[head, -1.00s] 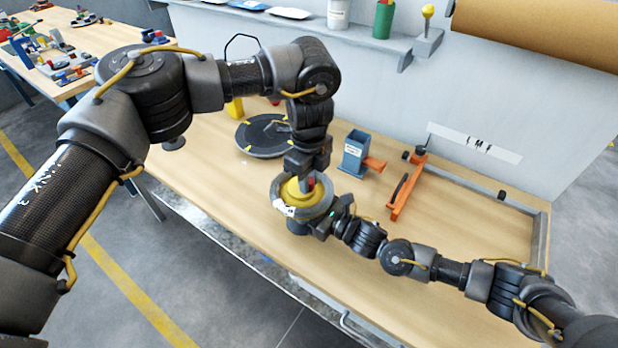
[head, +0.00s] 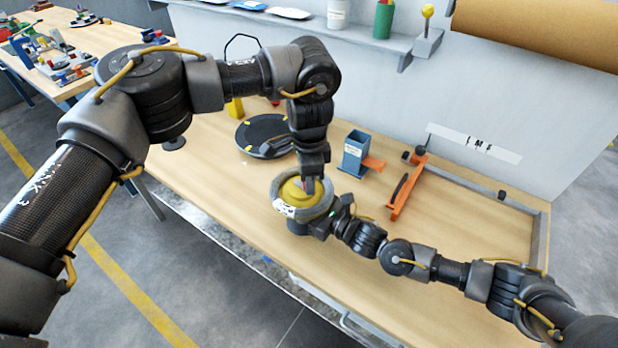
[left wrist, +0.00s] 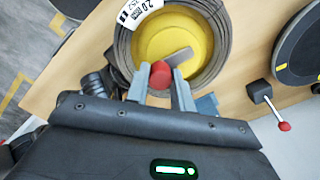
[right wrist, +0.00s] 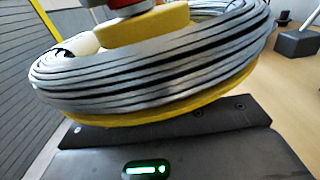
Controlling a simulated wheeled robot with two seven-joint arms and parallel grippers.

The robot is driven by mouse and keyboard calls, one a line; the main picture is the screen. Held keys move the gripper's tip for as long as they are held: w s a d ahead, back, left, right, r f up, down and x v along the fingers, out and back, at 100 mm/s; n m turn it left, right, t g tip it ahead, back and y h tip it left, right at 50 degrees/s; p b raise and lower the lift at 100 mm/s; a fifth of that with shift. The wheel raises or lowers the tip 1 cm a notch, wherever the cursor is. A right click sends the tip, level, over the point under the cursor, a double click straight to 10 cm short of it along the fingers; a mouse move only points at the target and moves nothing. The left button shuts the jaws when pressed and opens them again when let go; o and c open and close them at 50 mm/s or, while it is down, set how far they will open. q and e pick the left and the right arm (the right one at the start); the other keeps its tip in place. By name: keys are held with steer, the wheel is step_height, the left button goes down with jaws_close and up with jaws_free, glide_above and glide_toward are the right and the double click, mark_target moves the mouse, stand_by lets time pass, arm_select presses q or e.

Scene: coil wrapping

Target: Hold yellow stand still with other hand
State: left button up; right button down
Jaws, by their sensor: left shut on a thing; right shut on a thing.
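The yellow stand (head: 292,190) carries a grey coil (head: 318,211) with a white label, at the table's front edge. In the left wrist view the yellow stand (left wrist: 200,38) shows inside the coil (left wrist: 122,50). My left gripper (head: 312,180) is above the stand, its fingers (left wrist: 160,88) shut on a red knob (left wrist: 160,74) at the end of a short grey lever (left wrist: 180,57). My right gripper (head: 325,227) reaches the stand from the right. In the right wrist view a yellow rim (right wrist: 150,113) shows under the coil; the right fingers are hidden below it.
A black turntable (head: 250,136) lies behind the stand. A blue box (head: 354,152) and an orange tool (head: 403,190) stand to the right. Bare tabletop (head: 450,225) lies at the right, and the front edge is close to the stand.

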arm_select(q)
steer(key=shift+n, duration=0.4)
steer(key=o, duration=1)
steer(key=shift+r, duration=0.1)
step_height(320, 180, up, 12)
stand_by(0.3)
arm_select(e)
steer(key=c, duration=0.9)
jaws_free()
steer(key=shift+c, duration=0.2)
